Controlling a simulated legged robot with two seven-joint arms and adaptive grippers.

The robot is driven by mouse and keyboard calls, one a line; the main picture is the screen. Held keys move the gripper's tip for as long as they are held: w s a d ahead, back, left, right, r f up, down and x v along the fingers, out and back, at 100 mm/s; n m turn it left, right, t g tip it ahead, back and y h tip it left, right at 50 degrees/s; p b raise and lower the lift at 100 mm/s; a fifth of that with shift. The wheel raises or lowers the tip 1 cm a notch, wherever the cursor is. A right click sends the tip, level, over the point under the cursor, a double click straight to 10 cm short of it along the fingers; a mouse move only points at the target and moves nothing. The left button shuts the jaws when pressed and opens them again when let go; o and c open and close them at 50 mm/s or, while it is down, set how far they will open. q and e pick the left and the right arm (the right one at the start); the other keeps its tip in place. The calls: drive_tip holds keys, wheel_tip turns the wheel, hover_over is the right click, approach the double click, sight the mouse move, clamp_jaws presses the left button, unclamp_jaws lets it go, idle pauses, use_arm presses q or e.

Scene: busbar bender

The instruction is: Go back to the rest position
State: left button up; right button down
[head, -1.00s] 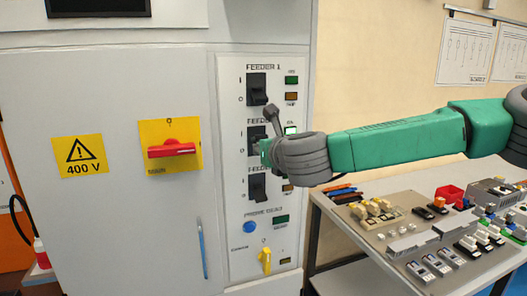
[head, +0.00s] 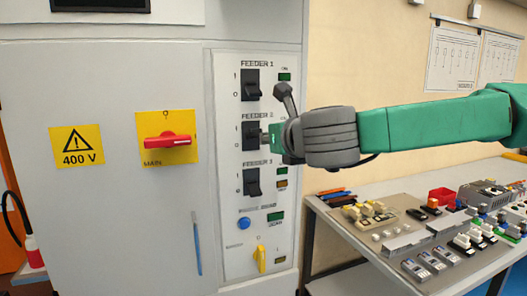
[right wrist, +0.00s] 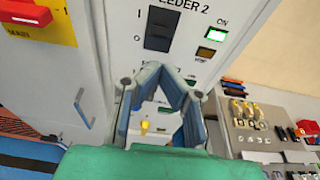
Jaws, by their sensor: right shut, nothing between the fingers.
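My right gripper (head: 275,120) is in front of the grey cabinet's feeder panel (head: 229,225), beside the FEEDER 2 switch (head: 250,135). It is shut and empty. In the right wrist view its fingers (right wrist: 172,76) come together below the FEEDER 2 switch (right wrist: 158,30). The green ON lamp (right wrist: 216,33) there is lit; the amber lamp (right wrist: 205,53) below it looks dim. The gripper hides the FEEDER 2 lamps in the head view. The FEEDER 1 switch (head: 251,84) and FEEDER 3 switch (head: 252,182) show above and below. My left gripper is not in view.
A red main handle (head: 168,141) on a yellow plate sits left of the panel. A yellow knob (head: 261,258) and blue button (head: 244,224) are low on the panel. A table (head: 340,243) with several electrical parts stands at the right.

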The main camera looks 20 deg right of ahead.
drive_tip(key=s+a+f+n+g+y+b, duration=0.15)
drive_tip(key=s+f+n, duration=0.35)
drive_tip(key=f, duration=0.8)
drive_tip(key=s+a+f+n+g+b, duration=0.1)
drive_tip(key=s+a+f+n+g, duration=0.2)
drive_tip(key=f+n, duration=0.7)
drive_tip(key=s+a+f+n+g+y+b, duration=0.1)
drive_tip(key=s+a+f+n+g, duration=0.3)
drive_tip(key=f, duration=1.2)
drive_tip(key=s+d+f+n+g+b, duration=0.1)
drive_tip(key=s+d+f+n, duration=0.25)
drive_tip(key=s+f, duration=0.35)
drive_tip(key=s+d+f+n+g+b, duration=0.1)
drive_tip(key=s+d+f+n, duration=0.1)
drive_tip(key=s+f+n, duration=0.35)
drive_tip(key=s+d+f+n+g+h+b, duration=0.1)
drive_tip(key=s+d+f+n+g, duration=0.1)
drive_tip(key=s+d+f+n, duration=0.2)
drive_tip(key=s+d+f+n+g+h+b, duration=0.1)
drive_tip(key=s+d+f+n, duration=0.3)
drive_tip(key=s, duration=0.7)
drive_tip(key=shift+d+f+g+h, duration=0.35)
drive_tip(key=shift+d+g+h, duration=0.25)
drive_tip(key=shift+d, duration=0.55)
drive_tip(key=shift+s, duration=0.1)
